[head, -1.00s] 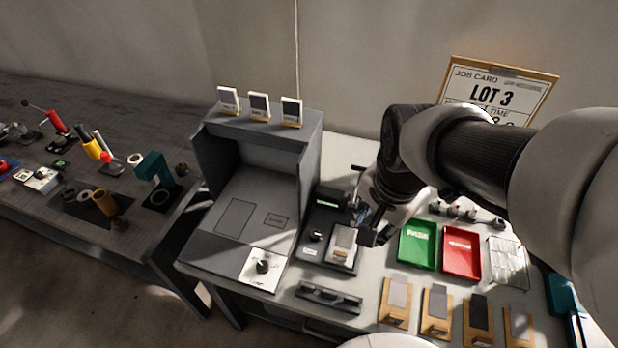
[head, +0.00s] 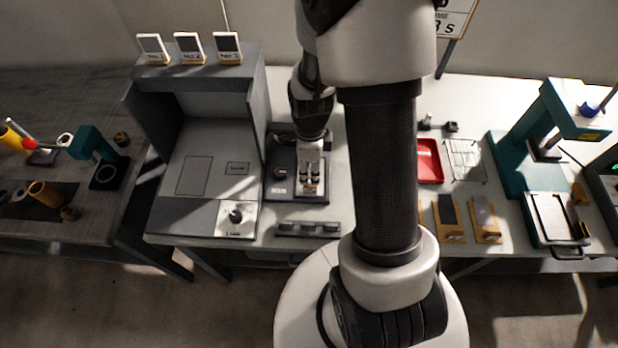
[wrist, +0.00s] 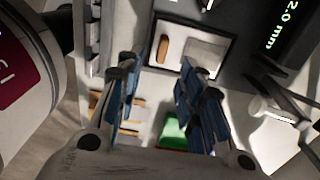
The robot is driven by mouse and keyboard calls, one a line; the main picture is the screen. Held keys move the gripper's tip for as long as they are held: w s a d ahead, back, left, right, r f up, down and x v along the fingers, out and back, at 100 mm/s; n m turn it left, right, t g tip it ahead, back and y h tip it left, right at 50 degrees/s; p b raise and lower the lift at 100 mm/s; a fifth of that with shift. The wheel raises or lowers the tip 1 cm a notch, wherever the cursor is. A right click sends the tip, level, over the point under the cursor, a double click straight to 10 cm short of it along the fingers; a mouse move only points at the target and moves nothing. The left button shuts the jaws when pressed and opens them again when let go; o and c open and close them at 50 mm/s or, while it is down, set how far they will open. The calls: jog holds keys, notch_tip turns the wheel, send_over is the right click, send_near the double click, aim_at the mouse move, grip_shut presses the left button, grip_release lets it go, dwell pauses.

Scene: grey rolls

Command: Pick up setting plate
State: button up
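A flat grey plate (wrist: 206,52) with a tan strip (wrist: 163,49) beside it lies in a pale, dark-edged recess in the wrist view; it looks like the setting plate. The recess belongs to a dark gauge (head: 283,188) on the table, whose green readout shows "2.0 mm" in the wrist view. My gripper (head: 311,182) is above the front of this gauge and mostly hides the plate in the head view. In the wrist view my gripper (wrist: 162,82) has its blue-padded fingers apart with nothing between them. Its height above the plate is hard to judge.
A grey booth (head: 205,165) stands left of the gauge, and a dark slotted rail (head: 307,229) lies in front. A red tray (head: 429,160), a wire rack (head: 465,160) and wooden blocks with plates (head: 447,215) are to the right. A teal press (head: 530,140) stands farther right.

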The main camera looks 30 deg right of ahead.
aim_at(309, 184)
jog(key=f+b, duration=0.1)
jog(key=f, duration=0.2)
jog(key=f+b, duration=0.1)
jog(key=f, duration=0.2)
jog(key=f+b, duration=0.1)
jog(key=f, duration=0.2)
jog(key=shift+w+f, duration=0.3)
jog(key=shift+r, duration=0.1)
jog(key=shift+c, duration=0.6)
grip_shut()
